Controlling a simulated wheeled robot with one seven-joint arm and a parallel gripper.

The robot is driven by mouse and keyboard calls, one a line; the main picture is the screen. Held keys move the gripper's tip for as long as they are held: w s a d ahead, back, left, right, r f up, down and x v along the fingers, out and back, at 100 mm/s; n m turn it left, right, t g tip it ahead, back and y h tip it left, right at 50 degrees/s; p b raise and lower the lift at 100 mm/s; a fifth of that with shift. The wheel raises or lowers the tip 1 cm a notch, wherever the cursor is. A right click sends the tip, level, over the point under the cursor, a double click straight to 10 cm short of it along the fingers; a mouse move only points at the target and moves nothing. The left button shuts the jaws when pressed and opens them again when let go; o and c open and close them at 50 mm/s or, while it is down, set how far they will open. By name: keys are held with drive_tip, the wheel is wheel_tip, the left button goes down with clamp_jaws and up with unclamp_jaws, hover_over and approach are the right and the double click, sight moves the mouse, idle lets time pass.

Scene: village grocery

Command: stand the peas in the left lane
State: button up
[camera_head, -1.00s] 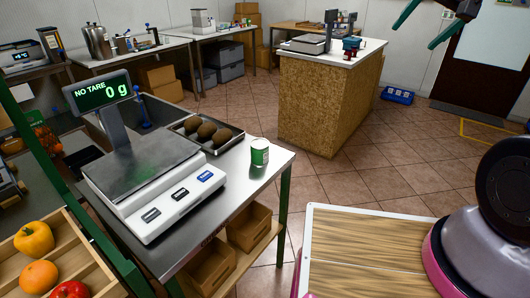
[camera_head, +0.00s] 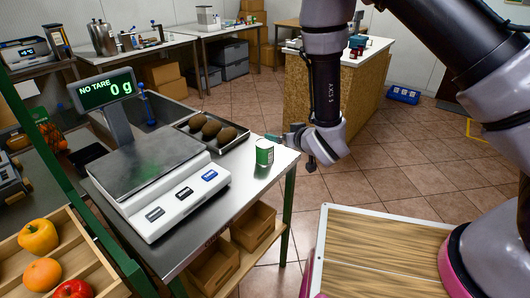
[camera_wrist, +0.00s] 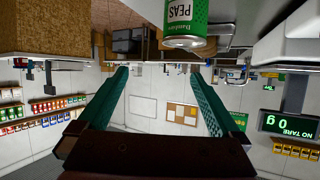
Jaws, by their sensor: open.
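The peas are a green and white can (camera_head: 264,152) standing upright near the right end of the steel counter (camera_head: 237,178). In the wrist view the picture is upside down and the can (camera_wrist: 186,22) shows its PEAS label at the top edge. My gripper (camera_head: 281,138) is just behind and right of the can, partly hidden by the wrist. Its two green fingers (camera_wrist: 160,80) are spread with nothing between them. The can lies beyond the fingertips, nearer the right one in the wrist view. I cannot make out a left lane.
A scale (camera_head: 158,170) reading 0 g stands left of the can. A dark tray (camera_head: 235,141) with several brown round items lies behind it. Cardboard boxes (camera_head: 215,267) sit on the shelf below. A chipboard counter (camera_head: 360,97) stands farther back across open tiled floor.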

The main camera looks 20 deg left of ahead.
sight(261, 142)
drive_tip(key=shift+n+y, duration=0.5)
drive_tip(key=shift+n, duration=0.1)
drive_tip(key=a+f, duration=0.4)
drive_tip(key=shift+w+a+f, duration=0.2)
drive_tip(key=shift+w+a, duration=0.1)
drive_tip(key=shift+a, duration=0.05)
drive_tip(key=shift+s+f+x, duration=0.1)
drive_tip(key=shift+f+x, duration=0.05)
drive_tip(key=shift+x, duration=0.85)
drive_tip(key=shift+s+f+x, duration=0.1)
drive_tip(key=shift+f+x, duration=0.05)
drive_tip(key=shift+x, duration=0.85)
drive_tip(key=shift+f+x, duration=0.15)
drive_tip(key=shift+x, duration=0.85)
drive_tip(key=shift+d, duration=0.1)
clamp_jaws()
